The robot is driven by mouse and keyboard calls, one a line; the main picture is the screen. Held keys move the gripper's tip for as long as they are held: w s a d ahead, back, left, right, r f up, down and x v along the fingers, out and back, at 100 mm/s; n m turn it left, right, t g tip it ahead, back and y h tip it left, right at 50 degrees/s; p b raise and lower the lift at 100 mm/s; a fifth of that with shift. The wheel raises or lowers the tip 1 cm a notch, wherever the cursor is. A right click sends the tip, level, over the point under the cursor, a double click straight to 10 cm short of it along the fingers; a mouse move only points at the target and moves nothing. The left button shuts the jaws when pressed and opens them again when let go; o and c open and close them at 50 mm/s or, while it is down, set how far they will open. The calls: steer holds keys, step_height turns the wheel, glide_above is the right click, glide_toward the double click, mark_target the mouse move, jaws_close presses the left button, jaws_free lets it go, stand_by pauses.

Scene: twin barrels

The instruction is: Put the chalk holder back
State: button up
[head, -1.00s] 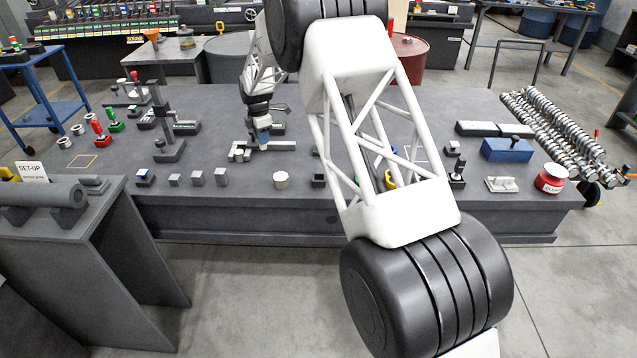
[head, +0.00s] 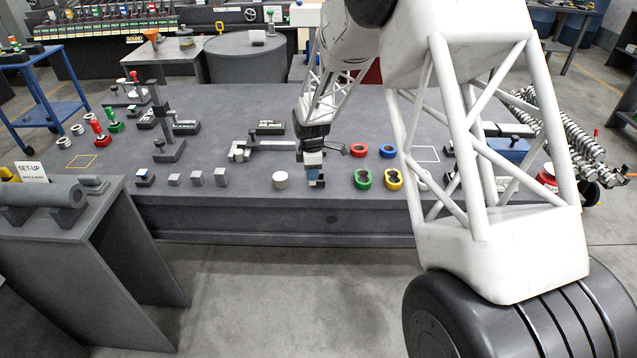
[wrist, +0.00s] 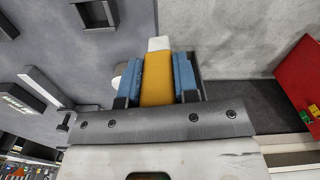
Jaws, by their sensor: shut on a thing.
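The chalk holder (wrist: 158,78) is yellow-orange with a white tip and shows in the wrist view. My gripper (wrist: 157,72) is shut on it, with a blue finger pad on each side. The white tip sticks out past the fingers. In the head view my gripper (head: 314,172) is low near the front edge of the grey bench, pointing down, at the spot of a small dark block. The chalk holder is mostly hidden there. A dark bracket-like part (wrist: 197,68) lies close beside the right finger in the wrist view; I cannot tell whether they touch.
A white round piece (head: 280,180) stands just left of my gripper. Green (head: 362,179) and yellow (head: 393,180) rings lie to the right, with red and blue rings behind. Small grey blocks (head: 197,178) line the front left. A caliper-like tool (head: 265,146) lies behind.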

steer(key=s+d+f+m, duration=0.1)
steer(key=s+d, duration=0.4)
steer(key=s, duration=0.2)
steer(key=shift+d+f+m, duration=0.25)
steer(key=shift+m, duration=0.05)
steer(key=shift+w, duration=0.1)
steer(key=w+a, duration=0.1)
steer(key=w, duration=0.4)
steer(key=w+a+f, duration=0.1)
steer(key=w, duration=0.4)
steer(key=w+a, duration=0.1)
steer(key=w, duration=0.4)
steer(key=shift+w+a+f, duration=0.25)
steer(key=shift+a, duration=0.05)
steer(key=shift+f, duration=1.75)
steer(key=shift+f, duration=0.15)
